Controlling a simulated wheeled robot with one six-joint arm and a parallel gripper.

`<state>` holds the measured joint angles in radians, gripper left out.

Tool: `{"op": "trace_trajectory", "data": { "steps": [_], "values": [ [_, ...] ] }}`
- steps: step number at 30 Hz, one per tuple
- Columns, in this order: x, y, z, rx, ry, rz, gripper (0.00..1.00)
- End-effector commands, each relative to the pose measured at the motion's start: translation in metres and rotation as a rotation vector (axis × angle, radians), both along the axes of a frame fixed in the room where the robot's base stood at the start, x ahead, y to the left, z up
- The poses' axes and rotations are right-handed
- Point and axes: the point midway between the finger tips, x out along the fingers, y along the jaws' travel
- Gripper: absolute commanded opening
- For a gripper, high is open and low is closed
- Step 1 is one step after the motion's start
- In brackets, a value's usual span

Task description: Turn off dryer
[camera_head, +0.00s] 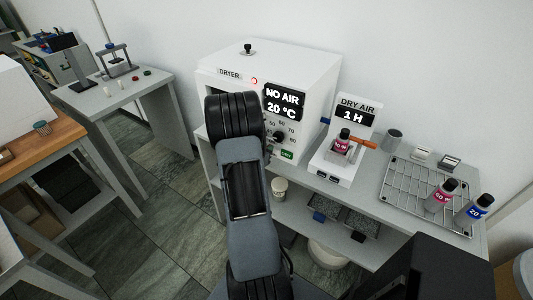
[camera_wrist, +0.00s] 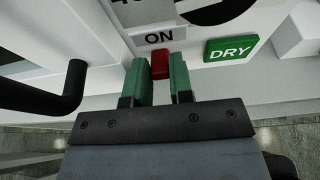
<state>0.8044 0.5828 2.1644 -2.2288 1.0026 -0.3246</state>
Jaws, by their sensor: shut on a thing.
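The dryer (camera_head: 318,72) is a white box on the bench, with a "DRYER" label, a lit red indicator (camera_head: 253,81) and a display (camera_head: 284,101) reading "NO AIR 20 °C". In the wrist view, a small red switch (camera_wrist: 160,64) sits under an "ON" label (camera_wrist: 158,38) on the dryer's front. My gripper (camera_wrist: 162,72) has its green fingertips on either side of the red switch and is shut on it. A green "DRY" button (camera_wrist: 231,49) is to the right of the fingers. In the head view my arm hides the gripper and the switch.
A black handle (camera_wrist: 60,98) is close to the left of my gripper. A dry air unit (camera_head: 335,172) reading "1 H" holds a bottle (camera_head: 342,141). To its right are a wire rack (camera_head: 404,186) and bottles, including a blue-labelled bottle (camera_head: 475,211). A grey table (camera_head: 118,98) stands left.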

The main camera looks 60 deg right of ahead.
Motion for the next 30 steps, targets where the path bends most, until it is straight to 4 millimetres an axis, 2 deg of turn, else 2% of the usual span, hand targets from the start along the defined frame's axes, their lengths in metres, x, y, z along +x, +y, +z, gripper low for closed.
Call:
{"op": "trace_trajectory", "data": {
  "steps": [1, 7, 21, 30],
  "values": [
    [0.001, 0.000, -0.013, -0.035, -0.002, 0.001, 0.00],
    [0.001, 0.002, -0.023, -0.183, -0.003, 0.000, 0.00],
    [0.000, 0.003, -0.032, -0.496, 0.002, 0.000, 0.00],
    [0.000, 0.002, -0.032, -0.596, 0.004, 0.000, 0.00]
  ]
}}
